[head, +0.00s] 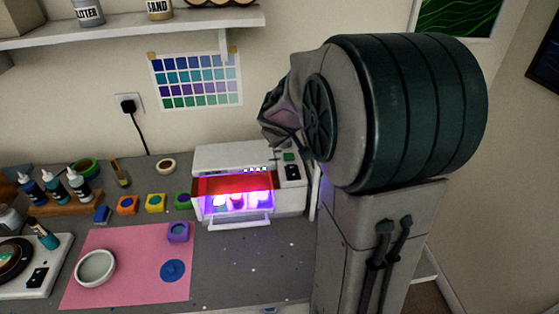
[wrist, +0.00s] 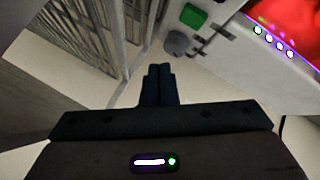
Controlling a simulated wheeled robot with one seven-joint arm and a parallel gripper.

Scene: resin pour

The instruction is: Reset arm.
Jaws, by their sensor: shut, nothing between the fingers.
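My gripper (wrist: 159,70) shows in the wrist view with its two dark fingers together, shut and empty. It is off the right end of the white curing machine, whose corner with a green button (wrist: 193,16) and a row of lights shows at the upper right. In the head view my raised arm fills the right side and hides the gripper. The white curing machine (head: 240,157) stands on the grey worktop with its red window lit purple inside. Small pieces glow inside it, too bright to make out.
A pink mat (head: 130,285) holds a white round dish (head: 96,268), a purple mould (head: 178,232) and a blue disc (head: 173,270). Dropper bottles (head: 55,187) and a scale (head: 38,278) are at left. A shelf (head: 130,25) hangs above.

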